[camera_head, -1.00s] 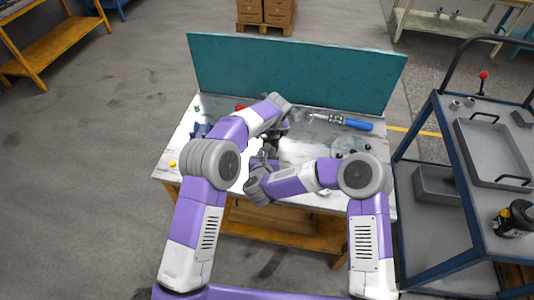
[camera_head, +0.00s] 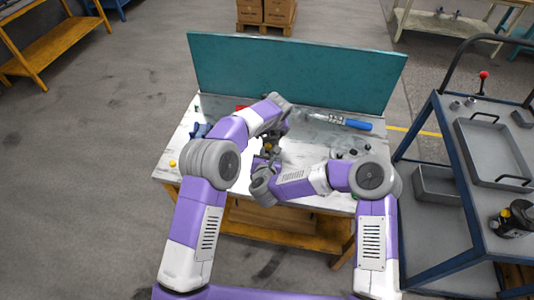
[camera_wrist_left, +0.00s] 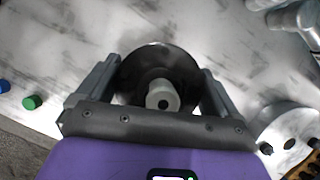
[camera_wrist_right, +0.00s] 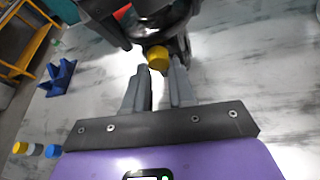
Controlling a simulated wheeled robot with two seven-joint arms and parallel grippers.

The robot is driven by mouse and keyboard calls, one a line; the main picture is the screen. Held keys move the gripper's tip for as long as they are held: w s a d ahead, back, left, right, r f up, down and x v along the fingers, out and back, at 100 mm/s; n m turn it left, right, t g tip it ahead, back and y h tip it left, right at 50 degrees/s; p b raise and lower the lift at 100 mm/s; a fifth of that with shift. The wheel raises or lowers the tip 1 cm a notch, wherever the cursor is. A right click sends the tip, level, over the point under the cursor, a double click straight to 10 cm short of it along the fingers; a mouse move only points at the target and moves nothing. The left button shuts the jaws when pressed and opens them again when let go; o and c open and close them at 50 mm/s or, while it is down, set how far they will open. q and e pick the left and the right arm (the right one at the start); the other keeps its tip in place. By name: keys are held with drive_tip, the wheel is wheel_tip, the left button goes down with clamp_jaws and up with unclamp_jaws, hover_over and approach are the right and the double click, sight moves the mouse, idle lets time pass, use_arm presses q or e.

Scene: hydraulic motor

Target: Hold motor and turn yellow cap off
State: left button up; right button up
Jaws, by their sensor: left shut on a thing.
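The dark motor shows in the left wrist view as a round flange with a pale shaft (camera_wrist_left: 162,96). My left gripper (camera_wrist_left: 160,80) is shut on it, with one finger on each side. In the right wrist view the motor's dark body (camera_wrist_right: 158,22) hangs at the top, with the yellow cap (camera_wrist_right: 157,57) on its near side. My right gripper (camera_wrist_right: 158,75) has its fingers apart, a bright gap between them, and the cap lies just beyond the tips. In the head view the yellow cap (camera_head: 268,148) shows small above my right gripper; the left arm hides much of the motor.
The worktable (camera_head: 305,155) has a teal back panel (camera_head: 295,72). A blue-handled tool (camera_head: 345,122) lies at the back right. A blue holder (camera_wrist_right: 60,78) stands at left. Loose caps lie on the table, including a green one (camera_wrist_left: 32,102). A cart (camera_head: 480,180) stands at right.

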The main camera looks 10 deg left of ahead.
clamp_jaws()
drive_tip(key=n+h, duration=0.2)
drive_tip(key=n, duration=0.1)
drive_tip(key=shift+h, duration=0.3)
drive_tip(key=shift+n, duration=0.5)
drive_tip(key=shift+h, duration=0.3)
drive_tip(key=shift+s+n+h, duration=0.1)
drive_tip(key=shift+n+h, duration=0.4)
drive_tip(key=shift+n, duration=0.4)
drive_tip(key=shift+f+n+t+h, duration=0.1)
drive_tip(key=shift+n+t+h, duration=0.25)
drive_tip(key=shift+n, duration=0.35)
